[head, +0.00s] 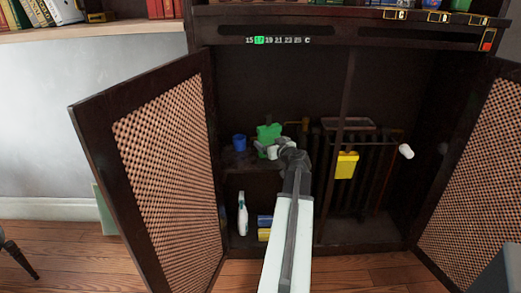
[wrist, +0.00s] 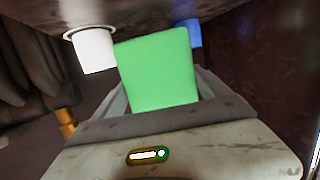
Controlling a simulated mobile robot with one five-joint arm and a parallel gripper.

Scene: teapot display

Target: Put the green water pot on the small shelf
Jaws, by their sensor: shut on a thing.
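The green water pot (head: 268,133) is inside the open cabinet, at the small shelf (head: 238,162) on the left side. My gripper (head: 274,150) reaches in from the front and is shut on the pot. In the wrist view, the green pot (wrist: 158,70) fills the space between the two fingers of my gripper (wrist: 163,98). I cannot tell whether the pot's base touches the shelf. The arm's end hides part of the shelf and the pot's lower part.
A blue cup (head: 239,142) and a white cup (head: 272,153) stand close by the pot. A yellow container (head: 346,165) hangs right of the divider (head: 337,150). Cabinet doors (head: 160,160) stand open on both sides. A white bottle (head: 242,214) is below the shelf.

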